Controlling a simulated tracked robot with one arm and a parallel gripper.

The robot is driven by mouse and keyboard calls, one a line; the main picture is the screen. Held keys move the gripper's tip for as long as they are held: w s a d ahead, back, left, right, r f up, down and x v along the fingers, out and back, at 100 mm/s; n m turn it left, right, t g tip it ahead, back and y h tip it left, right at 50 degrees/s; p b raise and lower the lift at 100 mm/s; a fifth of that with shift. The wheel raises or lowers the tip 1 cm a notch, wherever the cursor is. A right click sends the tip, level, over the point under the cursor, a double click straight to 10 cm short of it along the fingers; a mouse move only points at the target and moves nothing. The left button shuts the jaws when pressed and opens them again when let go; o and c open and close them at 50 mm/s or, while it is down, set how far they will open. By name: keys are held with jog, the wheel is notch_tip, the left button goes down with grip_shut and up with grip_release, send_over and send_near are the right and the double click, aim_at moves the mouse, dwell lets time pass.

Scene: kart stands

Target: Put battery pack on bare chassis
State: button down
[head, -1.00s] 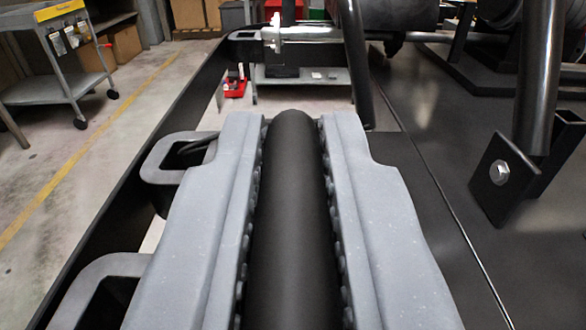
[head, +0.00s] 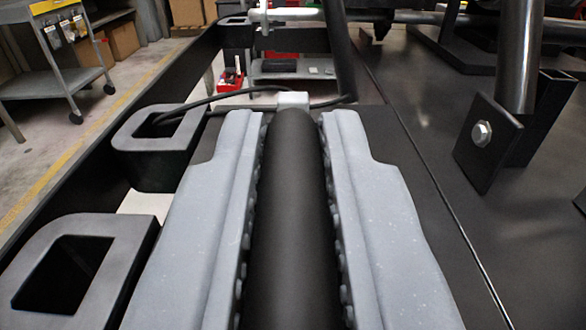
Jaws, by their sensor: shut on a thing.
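My gripper (head: 293,125) is shut on a thick black round bar (head: 293,220), which looks like the handle of the battery pack. The pack's body is hidden below the jaws, so I cannot tell whether it touches anything. The black chassis fills the view, with a long side rail (head: 185,80) on the left and a flat floor plate (head: 425,130) on the right. My gripper is over the left part of it. Two dark loop-shaped brackets (head: 160,135) stand left of the jaws. A black cable with a pale connector (head: 293,98) shows just beyond the bar.
A slanted steel tube (head: 520,60) with a bolted bracket (head: 485,135) rises from the plate on the right. Another dark tube (head: 340,50) stands ahead of the jaws. A grey cart (head: 60,80) is on the floor at far left.

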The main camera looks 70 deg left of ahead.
jog(key=shift+r, duration=0.1)
jog(key=c, duration=1.4)
grip_release()
jog(key=shift+c, duration=0.2)
jog(key=v, duration=1.2)
